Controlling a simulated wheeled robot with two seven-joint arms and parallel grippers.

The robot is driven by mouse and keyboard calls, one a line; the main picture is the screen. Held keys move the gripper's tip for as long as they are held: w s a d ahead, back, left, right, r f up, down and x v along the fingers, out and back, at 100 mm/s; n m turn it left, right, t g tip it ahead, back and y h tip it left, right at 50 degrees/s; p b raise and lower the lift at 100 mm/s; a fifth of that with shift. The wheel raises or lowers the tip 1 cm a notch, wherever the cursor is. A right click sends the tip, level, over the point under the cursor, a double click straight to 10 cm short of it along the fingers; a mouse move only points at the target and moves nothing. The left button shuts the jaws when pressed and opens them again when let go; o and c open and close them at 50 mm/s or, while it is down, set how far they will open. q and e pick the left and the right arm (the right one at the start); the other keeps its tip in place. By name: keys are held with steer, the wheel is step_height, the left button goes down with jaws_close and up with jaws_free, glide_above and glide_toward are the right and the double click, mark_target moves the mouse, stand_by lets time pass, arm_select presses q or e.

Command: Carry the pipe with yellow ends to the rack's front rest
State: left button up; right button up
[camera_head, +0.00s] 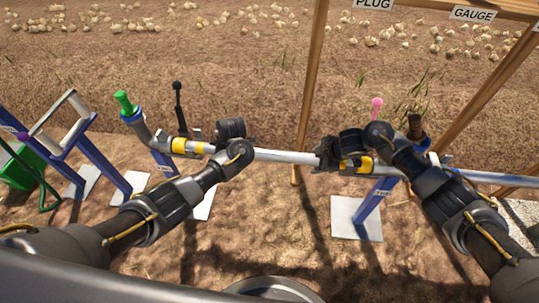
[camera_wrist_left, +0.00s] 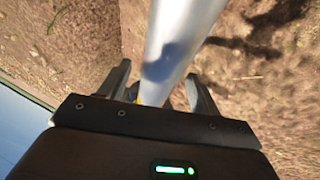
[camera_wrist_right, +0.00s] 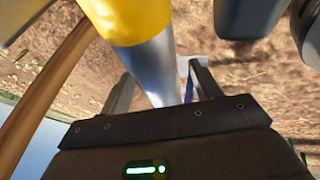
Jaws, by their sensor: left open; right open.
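The pipe with yellow ends (camera_head: 285,156) is a pale metal tube lying nearly level, with yellow bands at both ends. My left gripper (camera_head: 230,130) is at its left part, just right of the left yellow band. My right gripper (camera_head: 332,152) is at its right part, beside the right yellow band. In the left wrist view the pipe (camera_wrist_left: 178,45) runs between the open fingers. In the right wrist view the pipe (camera_wrist_right: 152,70) and its yellow end (camera_wrist_right: 125,18) show, with the tube between the open fingers. I cannot tell whether either gripper touches it.
A blue stand (camera_head: 371,208) is below the right end; another (camera_head: 162,160) is at the left end, near a green-topped elbow (camera_head: 125,103). A blue frame (camera_head: 105,165) stands farther left by a green bin (camera_head: 22,168). Wooden posts (camera_head: 313,75) rise behind. Scattered onions lie beyond.

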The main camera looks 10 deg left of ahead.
arm_select(q)
jaws_close()
arm_select(e)
jaws_close()
arm_select(q)
steer(key=shift+r, duration=0.1)
arm_select(e)
steer(key=shift+r, duration=0.1)
